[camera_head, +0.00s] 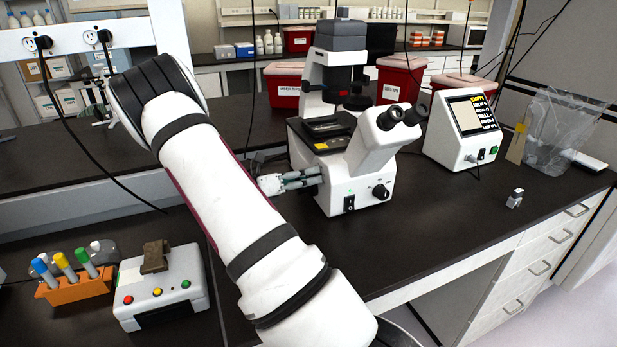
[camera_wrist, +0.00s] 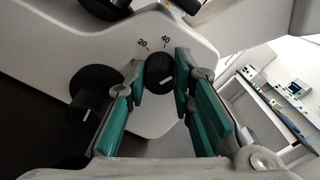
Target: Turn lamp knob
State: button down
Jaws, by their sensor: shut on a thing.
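The white microscope (camera_head: 362,165) stands on the dark bench, with a black knob on its front face and black eyepieces (camera_head: 402,116). My gripper (camera_head: 318,176) reaches in at the left side of its base. In the wrist view, the teal finger pads of my gripper (camera_wrist: 160,85) are closed on both sides of the small black lamp knob (camera_wrist: 159,68). The knob sits by the printed marks 20 and 40 and has a white line on its face. The head view does not show this knob, as it is on the hidden side.
A larger black knob (camera_wrist: 92,92) sits to the left in the wrist view. A white box with a screen (camera_head: 468,130) and a clear bag (camera_head: 562,130) stand to the right. A tube rack (camera_head: 75,289) and a white device with coloured buttons (camera_head: 165,290) are at lower left.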

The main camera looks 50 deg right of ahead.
jog(key=shift+f, duration=0.1)
jog(key=c, duration=1.4)
grip_release()
jog(key=shift+o, duration=0.2)
jog(key=v, duration=1.2)
jog(key=s+a+r+m+t+y, duration=0.4)
jog(key=s+a+m+y, duration=0.1)
jog(key=a, duration=0.4)
jog(key=s+a+r+m+t+y, duration=0.5)
jog(key=s+a+m, duration=0.2)
jog(key=s+a, duration=0.1)
jog(key=s+a+r+m+t+y, duration=0.5)
jog(key=s+a+m, duration=0.1)
jog(key=a, duration=0.5)
jog(key=shift+s, duration=0.8)
